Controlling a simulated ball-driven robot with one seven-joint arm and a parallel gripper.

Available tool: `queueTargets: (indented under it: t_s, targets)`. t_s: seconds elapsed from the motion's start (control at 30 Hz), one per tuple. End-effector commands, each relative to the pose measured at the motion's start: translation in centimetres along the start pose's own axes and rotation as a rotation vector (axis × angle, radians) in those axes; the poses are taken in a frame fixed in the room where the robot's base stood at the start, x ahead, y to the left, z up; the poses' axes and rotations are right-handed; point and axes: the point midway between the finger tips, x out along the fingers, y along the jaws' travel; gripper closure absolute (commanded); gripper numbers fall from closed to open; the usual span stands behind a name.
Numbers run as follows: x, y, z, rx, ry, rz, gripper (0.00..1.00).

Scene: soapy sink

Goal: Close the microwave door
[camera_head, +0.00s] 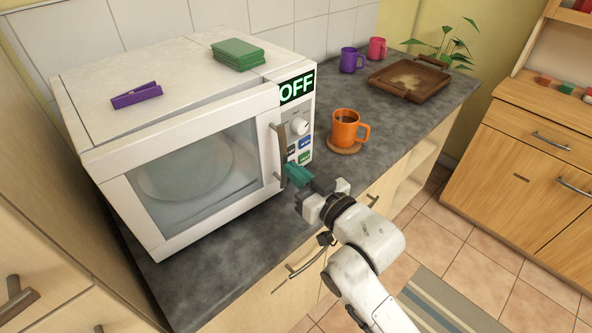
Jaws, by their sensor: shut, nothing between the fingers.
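The white microwave (170,65) stands on the dark counter at the left. My gripper (297,174), with teal fingers, is shut and empty. Its fingertips are in front of the lower part of the handle, very close to it; I cannot tell whether they touch. The display (297,87) reads OFF.
An orange mug (345,128) stands on a round coaster close to the right of the microwave. A brown tray (410,78), a purple mug (350,60) and a pink mug (377,48) are farther back. A green stack (238,53) and a purple clip (136,95) lie on the microwave.

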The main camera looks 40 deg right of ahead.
Motion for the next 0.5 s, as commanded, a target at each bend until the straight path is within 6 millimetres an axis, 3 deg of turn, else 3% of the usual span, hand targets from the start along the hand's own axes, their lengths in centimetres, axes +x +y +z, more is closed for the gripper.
queueTargets:
  t_s: [0.23,0.5]
  targets:
    - [0.2,0.1,-0.1,0.0,0.0,0.0,1.0]
    - [3.2,0.6,-0.2,0.001,0.0,0.0,1.0]
